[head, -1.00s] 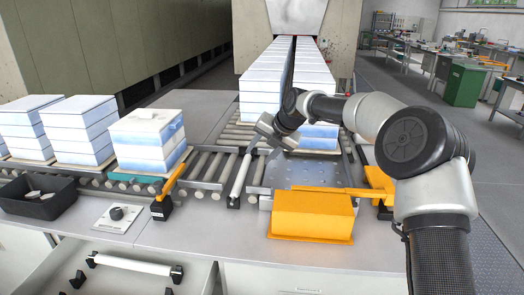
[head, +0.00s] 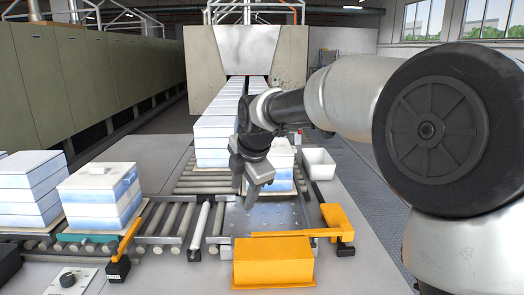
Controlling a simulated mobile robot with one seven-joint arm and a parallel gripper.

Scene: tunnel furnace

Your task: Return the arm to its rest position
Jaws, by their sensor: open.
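My arm reaches in from the right, its big rounded elbow close to the camera. My gripper (head: 250,185) hangs at the arm's far end, pointing down above the perforated metal plate (head: 262,216). Its jaws are open and I see nothing between them. Behind it, a stack of white and blue blocks (head: 281,158) stands at the near end of the right-hand row and is partly covered by the gripper and arm.
An orange box (head: 273,262) and an orange bar (head: 338,222) stand at the plate's front and right. A white bin (head: 318,163) is beyond. More stacks (head: 100,195) stand on the left rollers (head: 168,222). The furnace (head: 250,50) is behind.

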